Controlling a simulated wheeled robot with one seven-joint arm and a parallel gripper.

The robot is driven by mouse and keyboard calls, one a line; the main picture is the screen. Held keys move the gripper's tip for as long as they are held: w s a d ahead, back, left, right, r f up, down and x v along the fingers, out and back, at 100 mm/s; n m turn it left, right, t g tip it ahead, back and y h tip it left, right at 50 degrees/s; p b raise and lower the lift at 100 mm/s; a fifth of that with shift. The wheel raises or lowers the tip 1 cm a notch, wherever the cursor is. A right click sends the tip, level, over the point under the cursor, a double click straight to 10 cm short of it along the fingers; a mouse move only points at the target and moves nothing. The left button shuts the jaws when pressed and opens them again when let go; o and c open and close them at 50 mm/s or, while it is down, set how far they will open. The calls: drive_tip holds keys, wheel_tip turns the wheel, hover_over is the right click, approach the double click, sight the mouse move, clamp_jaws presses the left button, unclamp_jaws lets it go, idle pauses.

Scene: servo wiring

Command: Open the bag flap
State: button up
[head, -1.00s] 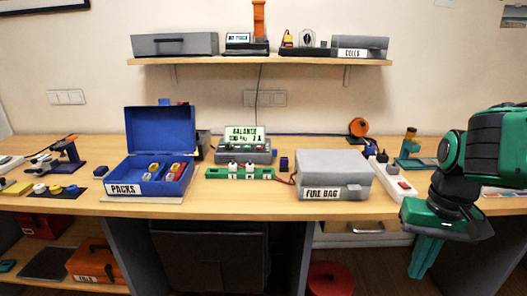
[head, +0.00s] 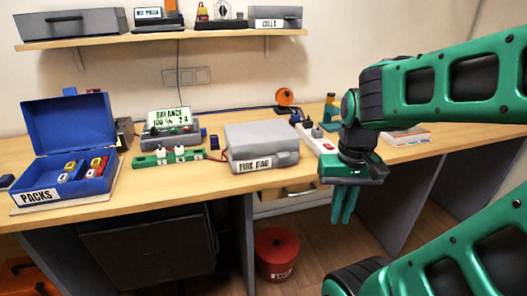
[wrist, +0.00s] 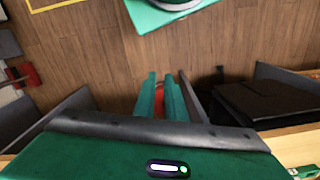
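The fire bag (head: 262,148) is a grey box with a "FIRE BAG" label on its front. It sits on the workbench, left of my gripper in the head view, and its top flap looks closed. My gripper (head: 342,218) hangs in front of the bench edge, to the right of the bag and apart from it, with its fingers pointing down. In the wrist view, a gap shows between the two teal fingers of my gripper (wrist: 161,98), with nothing held. The bag is not recognisable in the wrist view.
A white power strip (head: 319,140) lies right of the bag. A balance charger (head: 171,131), a green board (head: 168,157) and an open blue packs box (head: 68,150) stand left. A red bin (head: 278,252) is on the floor below. A shelf (head: 150,41) runs above.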

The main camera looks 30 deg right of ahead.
drive_tip(key=o, duration=0.9)
drive_tip(key=shift+n+t, duration=0.3)
drive_tip(key=shift+t, duration=0.2)
drive_tip(key=w+r, duration=0.1)
drive_tip(key=w+d+r, duration=0.1)
drive_tip(key=w, duration=0.1)
drive_tip(key=shift+d+r, duration=0.15)
drive_tip(key=shift+r, duration=0.1)
drive_tip(key=n+t+h, duration=0.1)
drive_tip(key=n+t, duration=0.2)
approach(283, 154)
wheel_tip(283, 154, up, 3)
drive_tip(key=s, duration=0.2)
drive_tip(key=x, duration=1)
drive_tip(key=shift+w+f, duration=0.1)
drive_tip(key=shift+w, duration=0.2)
clamp_jaws()
drive_tip(key=shift+w, duration=0.1)
